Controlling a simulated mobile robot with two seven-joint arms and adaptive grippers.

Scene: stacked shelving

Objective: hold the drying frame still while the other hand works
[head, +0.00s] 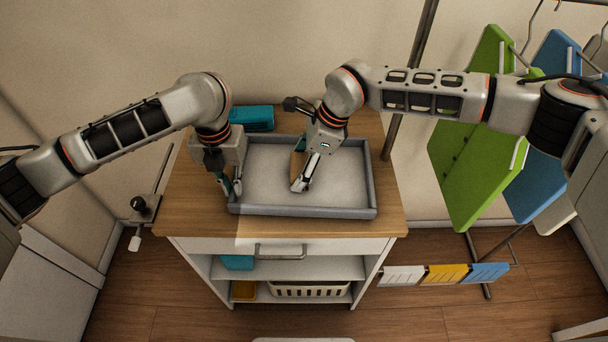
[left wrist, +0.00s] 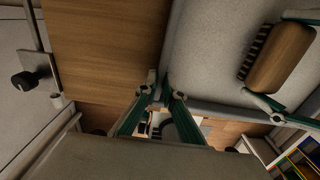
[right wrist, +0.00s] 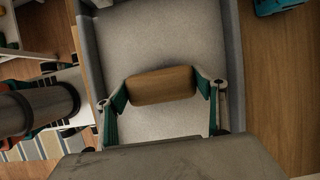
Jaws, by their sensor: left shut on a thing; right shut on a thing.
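The drying frame (head: 310,211) is a shallow grey rimmed tray with a pale flat surface, lying on a wooden cabinet top. My left gripper (head: 232,188) is shut on its left rim near the front corner; the rim also shows between the fingers in the left wrist view (left wrist: 225,111). My right gripper (right wrist: 162,90) is shut across a wooden-backed brush (right wrist: 160,84), over the frame's pale surface. Dark bristles of the brush (left wrist: 282,58) show in the left wrist view. Whether they touch the surface I cannot tell.
A teal object (head: 252,118) lies behind the frame on the wooden cabinet top (head: 190,205). Open shelves below hold a white basket (head: 308,290). Green (head: 468,150) and blue boards hang from a rack at the right. Bare wood shows left and right of the frame.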

